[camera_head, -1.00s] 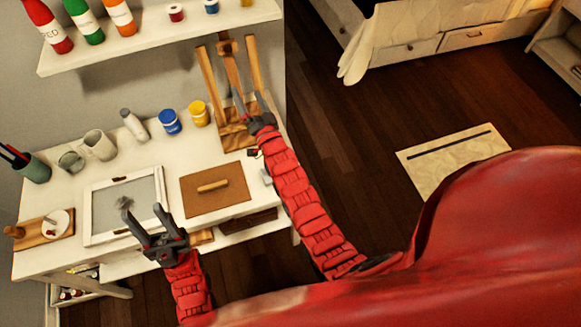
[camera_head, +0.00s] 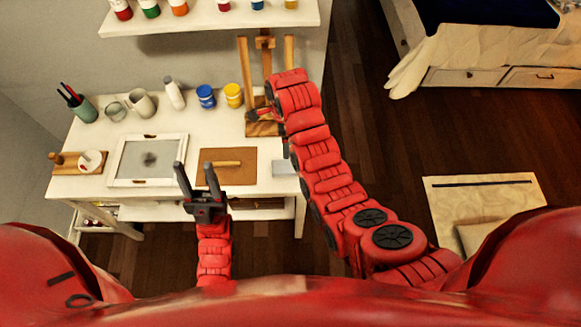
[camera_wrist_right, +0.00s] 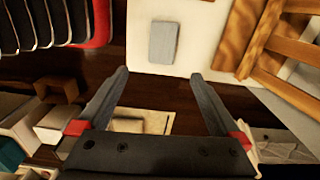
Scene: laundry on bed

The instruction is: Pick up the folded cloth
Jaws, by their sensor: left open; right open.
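A small light grey folded cloth (camera_head: 284,167) lies flat at the right end of the white table (camera_head: 120,198), near its edge. In the right wrist view the cloth (camera_wrist_right: 163,42) lies beyond the fingertips, roughly centred between them. My left gripper (camera_head: 196,167) is open and empty, in front of the table between the framed panel and the brown board.
A wooden easel (camera_head: 289,60) stands behind the cloth. A framed panel (camera_head: 125,162), a brown board (camera_head: 240,172) and paint jars (camera_head: 205,97) occupy the table. A shelf (camera_head: 210,22) hangs above.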

